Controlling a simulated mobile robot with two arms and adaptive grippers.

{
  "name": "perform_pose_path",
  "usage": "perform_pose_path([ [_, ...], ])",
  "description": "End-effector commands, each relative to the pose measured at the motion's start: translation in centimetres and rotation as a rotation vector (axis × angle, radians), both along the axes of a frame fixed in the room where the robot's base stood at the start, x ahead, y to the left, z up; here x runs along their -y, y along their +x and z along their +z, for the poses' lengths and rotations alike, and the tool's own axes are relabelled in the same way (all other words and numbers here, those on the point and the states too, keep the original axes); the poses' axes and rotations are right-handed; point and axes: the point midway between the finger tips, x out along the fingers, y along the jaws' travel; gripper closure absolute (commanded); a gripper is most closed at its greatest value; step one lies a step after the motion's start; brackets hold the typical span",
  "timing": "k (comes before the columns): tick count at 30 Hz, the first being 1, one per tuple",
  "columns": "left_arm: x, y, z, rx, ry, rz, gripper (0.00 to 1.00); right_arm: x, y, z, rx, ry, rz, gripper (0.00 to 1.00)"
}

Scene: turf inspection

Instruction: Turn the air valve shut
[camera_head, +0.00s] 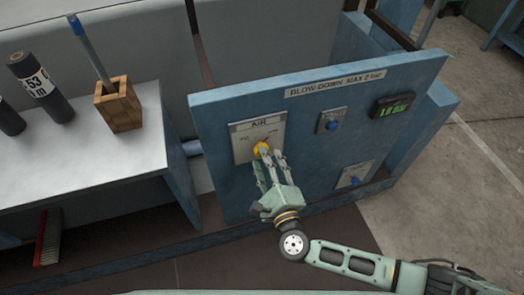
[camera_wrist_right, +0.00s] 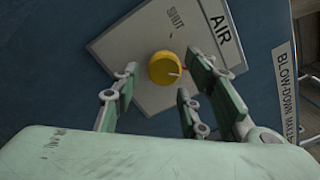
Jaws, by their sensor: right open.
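The air valve is a round yellow knob (camera_head: 262,148) on a pale plate marked AIR (camera_head: 245,140), fixed to a blue upright panel. In the right wrist view the yellow knob (camera_wrist_right: 165,68) has a white pointer mark on its right side, and the word SHUT shows on the plate (camera_wrist_right: 150,30). My right gripper (camera_head: 268,160) is at the knob in the head view, its fingers partly covering the plate. In the wrist view the fingers of my right gripper (camera_wrist_right: 165,88) are open, spread to either side below the knob. I cannot tell whether they touch it. My left gripper is not in view.
The blue panel (camera_head: 225,185) also carries a blue button (camera_head: 332,125), a green-lit display (camera_head: 393,105) and a lower switch plate (camera_head: 354,176). At left, a white-topped bench (camera_head: 60,165) holds a wooden brush pot (camera_head: 118,105) and dark cylinders (camera_head: 40,85). Open floor lies at right.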

Motion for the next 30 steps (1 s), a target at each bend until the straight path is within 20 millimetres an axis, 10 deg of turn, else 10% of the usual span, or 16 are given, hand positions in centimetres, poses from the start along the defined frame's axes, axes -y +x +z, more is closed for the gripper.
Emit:
perform_pose_path([
  [17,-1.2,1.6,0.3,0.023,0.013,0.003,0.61,-1.1,3.2,0.0,0.001,-0.002,0.001,0.60],
  [30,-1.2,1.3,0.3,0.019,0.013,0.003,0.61,-1.2,3.1,-0.1,0.000,-0.002,0.003,0.98],
])
